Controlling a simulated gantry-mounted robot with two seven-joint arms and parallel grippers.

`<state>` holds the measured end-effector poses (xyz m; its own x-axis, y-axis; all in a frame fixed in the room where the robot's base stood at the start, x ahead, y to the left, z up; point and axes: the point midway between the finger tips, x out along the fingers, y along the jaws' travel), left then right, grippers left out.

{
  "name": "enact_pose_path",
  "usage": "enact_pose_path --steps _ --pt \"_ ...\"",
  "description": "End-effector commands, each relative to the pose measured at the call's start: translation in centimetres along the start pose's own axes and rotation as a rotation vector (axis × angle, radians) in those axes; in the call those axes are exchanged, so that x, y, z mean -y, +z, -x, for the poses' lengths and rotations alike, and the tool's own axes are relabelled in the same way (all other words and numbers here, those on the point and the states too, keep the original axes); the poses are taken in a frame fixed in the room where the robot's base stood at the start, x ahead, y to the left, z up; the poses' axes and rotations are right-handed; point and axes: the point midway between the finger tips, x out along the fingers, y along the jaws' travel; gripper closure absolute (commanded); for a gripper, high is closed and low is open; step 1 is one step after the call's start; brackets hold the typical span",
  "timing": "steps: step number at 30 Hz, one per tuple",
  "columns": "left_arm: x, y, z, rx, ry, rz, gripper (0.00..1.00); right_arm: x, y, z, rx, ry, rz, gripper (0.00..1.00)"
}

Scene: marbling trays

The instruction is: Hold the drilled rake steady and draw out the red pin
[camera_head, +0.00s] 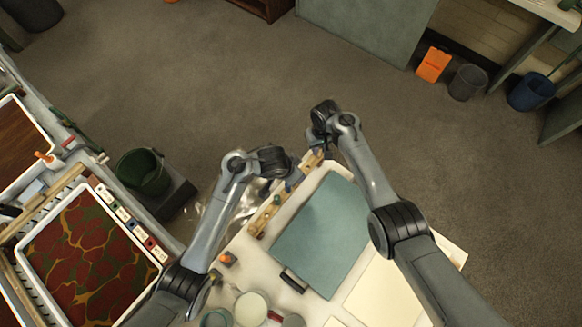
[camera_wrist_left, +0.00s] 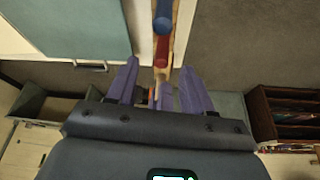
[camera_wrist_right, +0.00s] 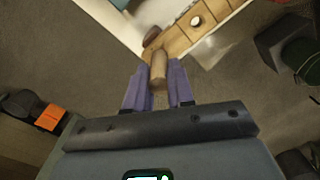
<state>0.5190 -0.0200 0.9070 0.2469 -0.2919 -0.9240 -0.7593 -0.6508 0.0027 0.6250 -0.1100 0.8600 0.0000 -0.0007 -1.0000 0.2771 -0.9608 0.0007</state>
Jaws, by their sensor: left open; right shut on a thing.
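The drilled rake is a pale wooden bar (camera_head: 262,217) with holes along it, lying by the left edge of the teal board. It also shows in the right wrist view (camera_wrist_right: 178,43). My right gripper (camera_head: 317,148) is shut on a round wooden piece (camera_wrist_right: 158,70) at the rake's end. In the left wrist view the red pin (camera_wrist_left: 161,50) shows at the rake, with a blue pin (camera_wrist_left: 162,18) beyond it. My left gripper (camera_wrist_left: 160,80) is open, its fingertips just short of the red pin and apart from it. The red pin is too small to make out in the head view.
The teal board (camera_head: 325,235) lies on the pale worktop, with white sheets (camera_head: 385,295) at its right. Jars (camera_head: 250,308) stand at the front. A dark green bucket (camera_head: 145,172) and a red marbled tray (camera_head: 158,262) are at the left. Floor beyond is open.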

Motion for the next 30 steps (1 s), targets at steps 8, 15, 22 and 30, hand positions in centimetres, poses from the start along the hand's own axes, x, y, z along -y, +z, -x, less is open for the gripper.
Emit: enact_pose_path --steps 8,15,22,30 --pt "0.2 0.2 -3.6 0.003 -0.005 0.000 0.49 0.0 0.0 0.0 0.000 0.000 0.000 1.00" --pt "0.2 0.1 -5.6 0.001 -0.003 0.001 0.49 0.0 0.0 0.0 0.000 0.000 0.000 1.00" --pt "0.2 0.1 -6.1 -0.001 -0.004 0.002 0.49 0.0 0.0 0.0 0.000 0.000 0.000 1.00" --pt "0.2 0.1 -6.0 -0.001 -0.004 0.002 0.68 0.0 0.0 0.0 0.000 0.000 0.000 1.00"
